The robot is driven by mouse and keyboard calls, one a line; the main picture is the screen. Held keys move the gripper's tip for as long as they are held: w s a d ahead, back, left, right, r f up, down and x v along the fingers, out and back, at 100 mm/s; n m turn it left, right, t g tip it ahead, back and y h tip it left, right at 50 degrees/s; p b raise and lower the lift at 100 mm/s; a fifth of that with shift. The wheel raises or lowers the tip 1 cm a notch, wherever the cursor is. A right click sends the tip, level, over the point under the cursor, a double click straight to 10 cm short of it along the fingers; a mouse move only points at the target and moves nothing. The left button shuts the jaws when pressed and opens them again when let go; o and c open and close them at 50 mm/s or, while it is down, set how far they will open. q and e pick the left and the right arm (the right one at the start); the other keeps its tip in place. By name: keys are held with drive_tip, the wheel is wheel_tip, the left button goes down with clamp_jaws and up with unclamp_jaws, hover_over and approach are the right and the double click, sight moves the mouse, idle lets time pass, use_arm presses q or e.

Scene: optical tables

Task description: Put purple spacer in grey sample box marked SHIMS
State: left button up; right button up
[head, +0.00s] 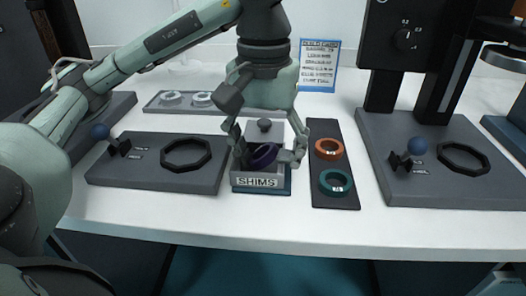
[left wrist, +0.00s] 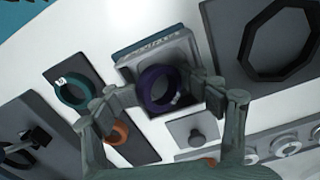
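The grey sample box marked SHIMS (head: 261,183) stands open at the middle of the table; its walls also show in the left wrist view (left wrist: 187,49). My left gripper (head: 265,157) points down over the box, with a finger on each side of the purple spacer (head: 264,162). In the left wrist view, both fingertips (left wrist: 160,92) appear to meet the sides of the dark purple spacer (left wrist: 147,92). The spacer looks tilted, at the mouth of the box or within it; whether it touches the floor cannot be told. My right gripper is not in view.
A lid with a knob (head: 265,125) lies behind the box. Right of it, a dark tray (head: 336,199) holds an orange ring (head: 329,149) and a teal ring (head: 336,183). Grey plates with black octagonal rings (head: 187,168) stand on either side. A card (head: 319,65) stands behind.

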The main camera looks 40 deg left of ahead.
sight(264, 151)
use_arm(q)
drive_tip(key=shift+r, duration=0.15)
wheel_tip(264, 151, up, 8)
drive_tip(key=p, duration=0.3)
drive_tip(key=shift+r, duration=2.45)
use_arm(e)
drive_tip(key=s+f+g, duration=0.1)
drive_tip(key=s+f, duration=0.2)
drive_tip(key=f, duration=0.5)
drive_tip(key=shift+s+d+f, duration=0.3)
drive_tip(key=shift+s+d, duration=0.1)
